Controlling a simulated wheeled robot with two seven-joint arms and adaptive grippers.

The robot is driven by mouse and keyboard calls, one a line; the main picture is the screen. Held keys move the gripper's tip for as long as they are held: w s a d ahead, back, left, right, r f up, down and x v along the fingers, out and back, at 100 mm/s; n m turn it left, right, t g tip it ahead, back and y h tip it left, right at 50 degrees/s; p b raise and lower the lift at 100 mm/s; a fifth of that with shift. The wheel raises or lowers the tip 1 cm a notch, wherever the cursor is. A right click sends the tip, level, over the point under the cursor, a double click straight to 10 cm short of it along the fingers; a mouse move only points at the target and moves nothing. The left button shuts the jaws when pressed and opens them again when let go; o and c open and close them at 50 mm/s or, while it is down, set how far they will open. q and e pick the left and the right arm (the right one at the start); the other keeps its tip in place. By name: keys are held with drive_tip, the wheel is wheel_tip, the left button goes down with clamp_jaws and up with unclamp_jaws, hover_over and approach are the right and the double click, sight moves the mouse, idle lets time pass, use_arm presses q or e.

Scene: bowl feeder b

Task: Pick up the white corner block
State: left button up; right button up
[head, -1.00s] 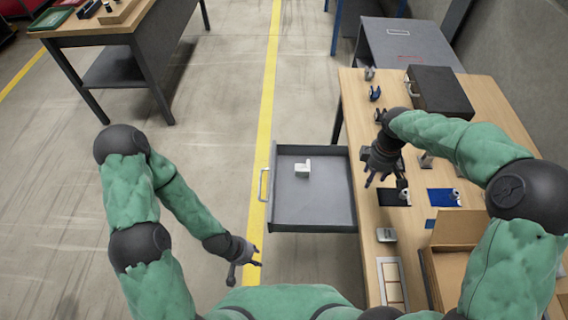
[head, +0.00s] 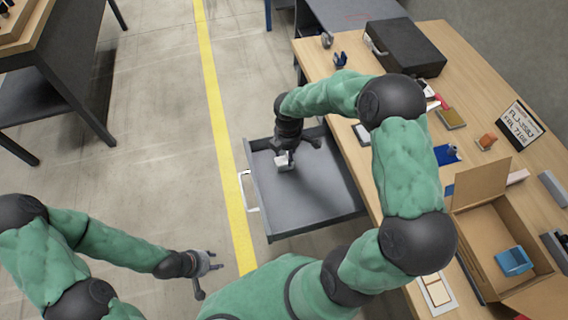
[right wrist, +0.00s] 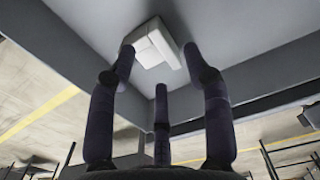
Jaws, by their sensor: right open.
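The white corner block (head: 284,164) lies on the floor of the pulled-out grey drawer (head: 335,188). In the right wrist view the block (right wrist: 152,44) shows just beyond the fingertips, with its stepped shape visible. My right gripper (head: 293,149) is over the drawer, its fingers pointing down at the block and partly covering it. In the right wrist view its three dark fingers (right wrist: 160,68) are spread apart, with nothing gripped; I cannot tell whether any fingertip touches the block. My left gripper (head: 207,268) is open and empty, out over the floor left of the drawer.
The drawer's raised walls surround the block, and its handle (head: 247,191) faces left. The wooden table (head: 440,90) at the right carries a black case (head: 405,47), a cardboard box (head: 490,230) with a blue bin (head: 513,261), and small parts. The rest of the drawer floor is clear.

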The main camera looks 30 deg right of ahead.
drive_tip(key=shift+d+f+b, duration=0.2)
drive_tip(key=shift+f+b, duration=1.35)
drive_tip(key=shift+f, duration=1.2)
drive_tip(key=shift+r, duration=0.1)
clamp_jaws()
